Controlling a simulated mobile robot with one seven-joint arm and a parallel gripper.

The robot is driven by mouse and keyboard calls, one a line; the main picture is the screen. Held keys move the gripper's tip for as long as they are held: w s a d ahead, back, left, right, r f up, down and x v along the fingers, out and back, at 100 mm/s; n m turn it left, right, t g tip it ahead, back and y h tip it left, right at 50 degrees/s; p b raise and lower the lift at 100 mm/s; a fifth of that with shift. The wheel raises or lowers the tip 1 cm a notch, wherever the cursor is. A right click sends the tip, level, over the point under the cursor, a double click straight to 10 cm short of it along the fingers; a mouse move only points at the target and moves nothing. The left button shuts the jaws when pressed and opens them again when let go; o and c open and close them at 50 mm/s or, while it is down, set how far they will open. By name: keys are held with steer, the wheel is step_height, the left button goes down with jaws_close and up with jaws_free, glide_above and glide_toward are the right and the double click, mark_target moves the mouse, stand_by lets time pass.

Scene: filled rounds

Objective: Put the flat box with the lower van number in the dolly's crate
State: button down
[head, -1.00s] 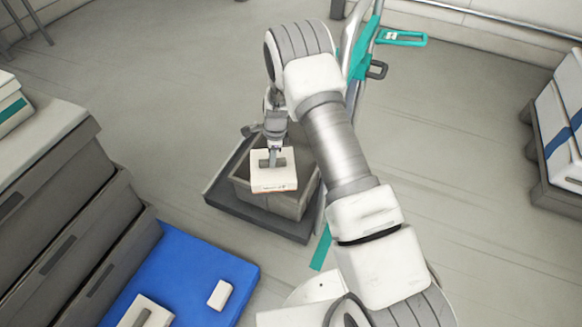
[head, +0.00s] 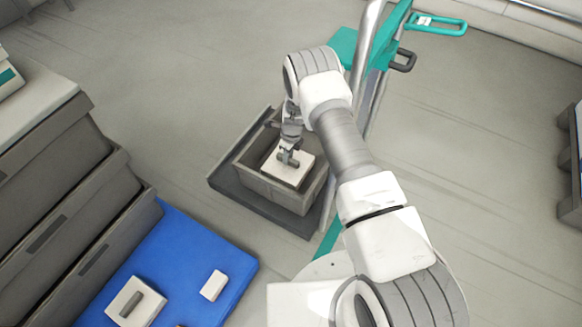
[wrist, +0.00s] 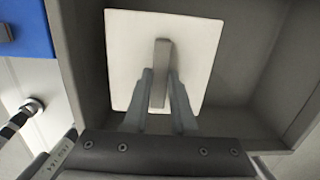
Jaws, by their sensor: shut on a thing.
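My gripper (head: 288,158) is shut on the raised grey grip of a white flat box (head: 289,172). In the head view the box is within the opening of the grey crate (head: 262,187) on the dolly (head: 228,186). The wrist view shows the held box (wrist: 128,50) between the crate walls (wrist: 240,75), with my fingertips (wrist: 160,90) on both sides of its grip. I cannot tell whether it touches the crate floor. Its van number is not visible. Another white flat box (head: 128,308) with a grey grip lies on the blue mat (head: 195,262).
A small white block (head: 214,285) also lies on the mat. Stacked grey drawers (head: 60,215) stand at the left. The dolly's teal and metal handle frame (head: 372,60) rises behind my arm. The floor (head: 190,90) behind the crate is clear.

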mark_target(288, 167)
step_height(288, 167, down, 7)
steer(key=shift+r+b, duration=0.1)
steer(key=shift+b, duration=1)
steer(key=c, duration=0.7)
jaws_free()
steer(key=r+p, duration=0.1)
steer(key=r, duration=0.3)
steer(key=r+p, duration=0.2)
steer(key=r, duration=0.2)
steer(key=d+r+p, duration=0.1)
steer(key=r, duration=0.3)
steer(key=shift+s, duration=0.35)
steer(key=shift+s+f, duration=0.1)
steer(key=shift+s, duration=0.05)
